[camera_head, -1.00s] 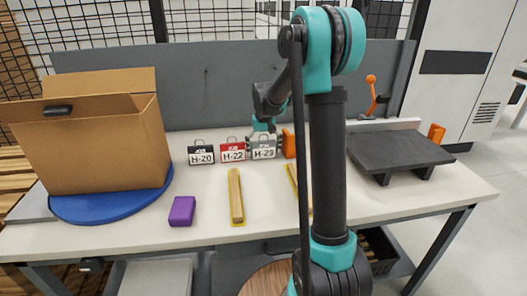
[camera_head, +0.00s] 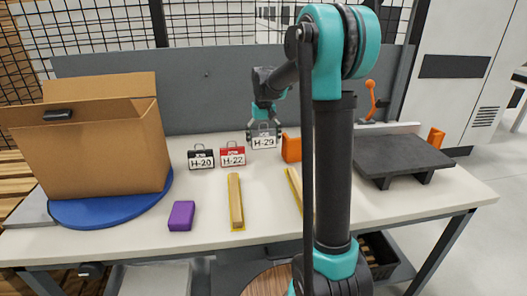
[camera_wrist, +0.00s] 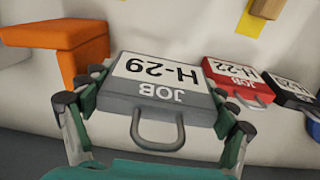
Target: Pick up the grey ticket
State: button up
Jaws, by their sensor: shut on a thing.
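The grey ticket (camera_head: 264,140), marked H-29, is held in my gripper (camera_head: 264,128) near the back of the table. It appears raised a little above the tabletop. In the wrist view the grey ticket (camera_wrist: 160,88) sits between the two fingers of my gripper (camera_wrist: 155,115), with its grey handle toward the camera. The fingers are at its left and right sides.
A red ticket (camera_head: 233,154) marked H-22 and a black ticket (camera_head: 201,159) marked H-20 stand to the left. An orange block (camera_head: 291,148) is close on the right. A purple block (camera_head: 182,215), a wooden strip (camera_head: 235,200) and a cardboard box (camera_head: 90,150) are farther left or forward.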

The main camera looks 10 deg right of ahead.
aim_at(263, 130)
notch_tip(263, 130, up, 13)
dwell(0.3)
jog(key=shift+f, duration=0.1)
dwell(0.5)
